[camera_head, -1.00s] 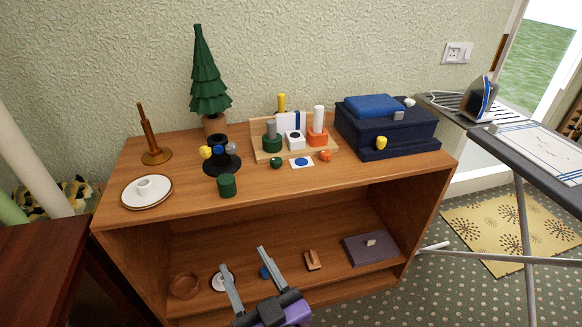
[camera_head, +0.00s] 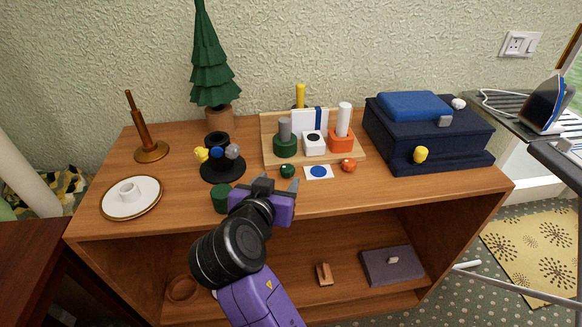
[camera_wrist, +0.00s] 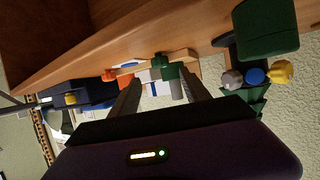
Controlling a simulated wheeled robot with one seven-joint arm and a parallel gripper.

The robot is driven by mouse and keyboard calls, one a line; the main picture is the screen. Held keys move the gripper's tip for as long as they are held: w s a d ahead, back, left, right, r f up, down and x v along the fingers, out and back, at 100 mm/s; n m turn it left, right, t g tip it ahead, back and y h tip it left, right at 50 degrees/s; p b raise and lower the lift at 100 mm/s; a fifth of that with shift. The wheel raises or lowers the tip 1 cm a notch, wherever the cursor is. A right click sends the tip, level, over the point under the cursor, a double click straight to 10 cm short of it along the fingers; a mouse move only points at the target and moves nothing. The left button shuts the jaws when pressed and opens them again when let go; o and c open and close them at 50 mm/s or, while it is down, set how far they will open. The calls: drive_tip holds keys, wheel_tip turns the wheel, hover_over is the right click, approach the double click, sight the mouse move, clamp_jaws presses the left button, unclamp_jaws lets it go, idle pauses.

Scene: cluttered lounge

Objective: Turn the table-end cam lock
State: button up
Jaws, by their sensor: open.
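No part is plainly marked as the cam lock, so I cannot tell which it is. A yellow knob (camera_head: 420,155) sits on the front of the navy case (camera_head: 470,145) at the cabinet's right end; it shows in the wrist view (camera_wrist: 71,98). A black stand (camera_head: 222,170) at left centre carries yellow, blue and grey knobs, also in the wrist view (camera_wrist: 255,76). My gripper (camera_head: 277,184) is open and empty at the front edge of the cabinet top, right of a dark green cylinder (camera_head: 221,199). In the wrist view its two fingers (camera_wrist: 160,92) are apart, with the wooden board's blocks beyond.
A wooden board (camera_head: 268,128) with green, white and orange pieces stands behind my gripper. Small green (camera_head: 287,171) and orange (camera_head: 348,165) balls lie before it. A plate (camera_head: 130,198) with a cup is at left; an ironing board is at far right. The front right top is clear.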

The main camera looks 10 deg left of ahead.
sight(286, 171)
drive_tip(key=b+x, duration=0.1)
drive_tip(key=x, duration=0.6)
drive_tip(key=shift+w+f, duration=0.15)
drive_tip(key=shift+w, duration=0.2)
clamp_jaws()
